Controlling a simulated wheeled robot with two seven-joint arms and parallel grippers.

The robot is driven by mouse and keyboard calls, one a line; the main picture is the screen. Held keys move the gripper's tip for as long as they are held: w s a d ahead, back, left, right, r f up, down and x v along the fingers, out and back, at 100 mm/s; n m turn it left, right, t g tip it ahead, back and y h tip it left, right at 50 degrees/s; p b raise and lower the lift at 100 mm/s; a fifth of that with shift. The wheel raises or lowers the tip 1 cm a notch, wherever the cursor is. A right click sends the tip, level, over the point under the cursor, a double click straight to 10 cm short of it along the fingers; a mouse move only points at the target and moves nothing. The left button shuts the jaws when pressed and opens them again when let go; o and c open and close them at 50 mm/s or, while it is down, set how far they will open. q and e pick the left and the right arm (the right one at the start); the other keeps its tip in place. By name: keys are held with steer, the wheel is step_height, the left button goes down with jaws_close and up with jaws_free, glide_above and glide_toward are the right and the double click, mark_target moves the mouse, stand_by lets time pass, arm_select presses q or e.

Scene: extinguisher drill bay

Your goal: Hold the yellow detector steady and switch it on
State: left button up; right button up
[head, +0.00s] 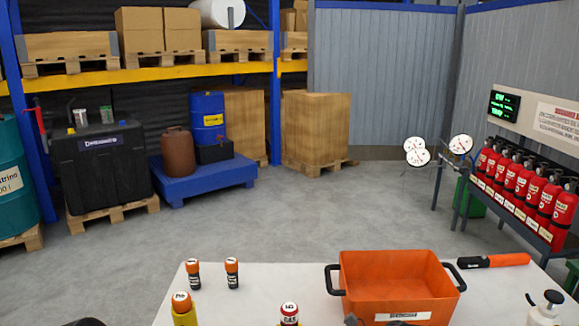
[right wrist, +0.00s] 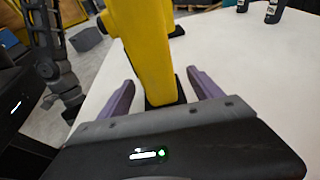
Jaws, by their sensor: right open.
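The yellow detector (right wrist: 150,45) fills the upper middle of the right wrist view; its top runs out of frame. A black part (right wrist: 160,92) shows at its near end. My right gripper (right wrist: 160,78) is open, with one purple finger on each side of it and a gap on both sides. In the head view an upright yellow body with an orange top (head: 183,310) is cut off by the bottom edge; I cannot tell if it is the same thing. The detector's switch is not visible. My left gripper's fingers are not visible.
Red extinguishers (head: 525,185) stand on a rack at right.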

steer(key=c, duration=1.6)
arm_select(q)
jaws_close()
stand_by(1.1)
